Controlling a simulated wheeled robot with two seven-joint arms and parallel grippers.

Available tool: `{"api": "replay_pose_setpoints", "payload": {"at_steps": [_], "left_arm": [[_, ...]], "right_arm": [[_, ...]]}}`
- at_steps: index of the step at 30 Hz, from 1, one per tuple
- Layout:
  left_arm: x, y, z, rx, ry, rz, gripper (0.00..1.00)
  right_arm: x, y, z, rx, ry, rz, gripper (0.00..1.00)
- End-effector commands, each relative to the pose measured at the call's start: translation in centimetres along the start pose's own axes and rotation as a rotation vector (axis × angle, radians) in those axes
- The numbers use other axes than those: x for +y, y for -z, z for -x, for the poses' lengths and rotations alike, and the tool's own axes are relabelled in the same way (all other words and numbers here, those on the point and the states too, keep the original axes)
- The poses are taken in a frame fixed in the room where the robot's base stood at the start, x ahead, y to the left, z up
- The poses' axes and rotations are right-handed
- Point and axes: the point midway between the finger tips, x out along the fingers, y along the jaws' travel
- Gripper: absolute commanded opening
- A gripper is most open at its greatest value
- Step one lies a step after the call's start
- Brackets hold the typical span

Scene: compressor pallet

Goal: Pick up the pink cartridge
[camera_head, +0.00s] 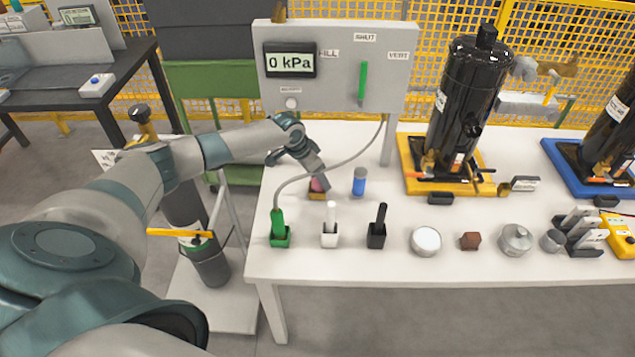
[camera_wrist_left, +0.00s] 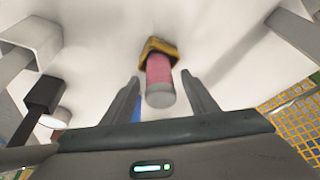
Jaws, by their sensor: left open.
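The pink cartridge (camera_wrist_left: 159,73) stands in a small brown-yellow holder (camera_wrist_left: 160,46) on the white table, with a grey cap on its end. In the head view the cartridge (camera_head: 318,184) is partly hidden by my left gripper (camera_head: 320,182). In the left wrist view my left gripper (camera_wrist_left: 165,80) is open, with one finger on each side of the cartridge and visible gaps between. My right gripper is not in view.
A blue cartridge (camera_head: 359,182) stands close to the right. A green nozzle (camera_head: 279,228) with a grey hose, a white tool (camera_head: 330,228) and a black tool (camera_head: 377,230) stand in front. The gauge panel (camera_head: 335,70) rises behind.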

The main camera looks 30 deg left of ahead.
Motion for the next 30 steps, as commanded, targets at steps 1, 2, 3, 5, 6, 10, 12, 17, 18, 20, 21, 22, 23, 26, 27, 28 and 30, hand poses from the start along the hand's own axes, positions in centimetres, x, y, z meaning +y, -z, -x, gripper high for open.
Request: {"api": "replay_pose_setpoints", "payload": {"at_steps": [1,2,3,5,6,10,12,17,18,20,21,22,23,26,27,28,30], "left_arm": [[0.0,0.0,0.0,0.000,0.000,0.000,0.53],[0.0,0.0,0.0,0.000,0.000,0.000,0.53],[0.0,0.0,0.0,0.000,0.000,0.000,0.53],[0.0,0.0,0.0,0.000,0.000,0.000,0.46],[0.0,0.0,0.0,0.000,0.000,0.000,0.36],[0.0,0.0,0.0,0.000,0.000,0.000,0.06],[0.0,0.1,0.1,0.001,0.000,0.000,0.06],[0.0,0.1,0.1,0.001,0.000,0.000,0.06],[0.0,0.1,0.1,0.001,0.000,0.000,0.06],[0.0,0.1,0.2,0.001,0.000,0.000,0.06],[-0.1,0.1,0.3,0.001,0.000,0.000,0.06],[-0.1,0.2,0.4,0.001,0.000,0.000,0.06],[-0.1,0.2,0.5,0.001,0.000,0.000,0.06],[-0.1,0.6,1.2,0.003,0.000,-0.001,0.06],[-0.1,0.8,1.6,0.003,0.000,-0.001,0.06],[-0.1,0.9,2.0,0.003,0.001,-0.002,0.06],[-0.1,1.4,3.0,0.004,0.001,0.000,0.06]], "right_arm": [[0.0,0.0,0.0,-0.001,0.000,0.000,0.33],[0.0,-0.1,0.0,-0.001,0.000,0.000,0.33],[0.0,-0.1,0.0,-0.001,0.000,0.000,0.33],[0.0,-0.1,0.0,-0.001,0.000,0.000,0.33],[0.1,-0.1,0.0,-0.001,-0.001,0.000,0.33],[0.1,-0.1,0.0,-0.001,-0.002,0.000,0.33],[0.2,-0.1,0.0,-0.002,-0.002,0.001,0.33],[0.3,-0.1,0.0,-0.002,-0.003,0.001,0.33],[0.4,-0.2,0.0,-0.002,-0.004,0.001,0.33],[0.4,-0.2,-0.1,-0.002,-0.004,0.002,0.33],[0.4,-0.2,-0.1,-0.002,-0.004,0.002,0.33],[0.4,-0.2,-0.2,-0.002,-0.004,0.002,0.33],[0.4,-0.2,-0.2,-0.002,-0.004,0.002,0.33],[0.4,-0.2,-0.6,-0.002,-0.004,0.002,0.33],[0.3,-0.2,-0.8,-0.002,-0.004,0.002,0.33],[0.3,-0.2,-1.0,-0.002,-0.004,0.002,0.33],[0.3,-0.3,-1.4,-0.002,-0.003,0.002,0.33]]}}
